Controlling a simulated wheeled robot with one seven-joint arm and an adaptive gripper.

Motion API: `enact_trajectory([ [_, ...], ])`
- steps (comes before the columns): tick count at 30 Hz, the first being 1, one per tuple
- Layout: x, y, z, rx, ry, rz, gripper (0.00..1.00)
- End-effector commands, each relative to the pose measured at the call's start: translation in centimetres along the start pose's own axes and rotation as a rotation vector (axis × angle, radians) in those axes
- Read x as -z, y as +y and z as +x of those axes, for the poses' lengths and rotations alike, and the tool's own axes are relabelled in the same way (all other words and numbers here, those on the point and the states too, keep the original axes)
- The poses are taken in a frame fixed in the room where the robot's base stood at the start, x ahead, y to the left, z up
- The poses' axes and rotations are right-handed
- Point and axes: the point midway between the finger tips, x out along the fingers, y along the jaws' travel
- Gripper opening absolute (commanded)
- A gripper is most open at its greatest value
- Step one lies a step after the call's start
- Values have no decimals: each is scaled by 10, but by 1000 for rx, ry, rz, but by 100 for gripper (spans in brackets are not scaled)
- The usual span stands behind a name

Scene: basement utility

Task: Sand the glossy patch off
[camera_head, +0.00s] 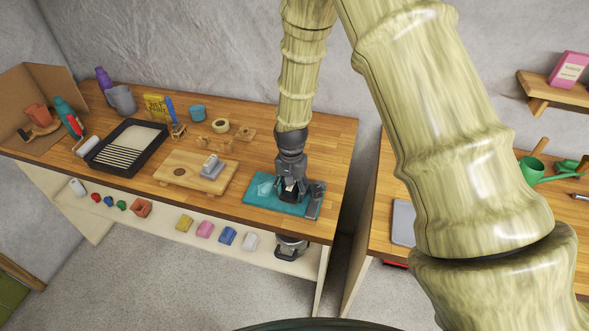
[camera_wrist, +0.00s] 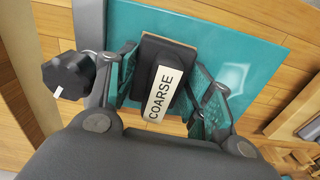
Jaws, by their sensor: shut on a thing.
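My gripper (camera_head: 289,193) is shut on a dark sanding block with a white label reading COARSE (camera_wrist: 163,92). The block is between the fingers, over the teal panel (camera_wrist: 150,20). I cannot tell whether the block presses on the panel. The panel (camera_head: 258,201) lies flat at the right end of the workbench. A paler glossy patch (camera_wrist: 235,75) shows on it, to the right of the block in the wrist view. The same patch (camera_head: 266,187) is left of my gripper in the head view. A grey clamp (camera_head: 315,200) with a black knob (camera_wrist: 68,75) is along one panel edge.
A wooden board (camera_head: 185,180) with a dark round spot and a grey block (camera_head: 212,168) is left of the panel. A black paint tray (camera_head: 105,160), a tape roll (camera_head: 220,127) and a blue cup (camera_head: 197,112) stand farther away. A shelf below holds several coloured items.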

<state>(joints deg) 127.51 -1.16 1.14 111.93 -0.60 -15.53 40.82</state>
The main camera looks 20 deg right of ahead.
Motion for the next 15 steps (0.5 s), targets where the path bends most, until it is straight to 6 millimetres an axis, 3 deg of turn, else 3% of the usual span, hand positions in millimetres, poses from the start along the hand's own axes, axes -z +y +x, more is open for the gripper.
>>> enact_trajectory([
  [5, 0, 0, -41, 1, 2, 0, 13],
  [15, 0, 1, -68, -1, 0, 3, 13],
])
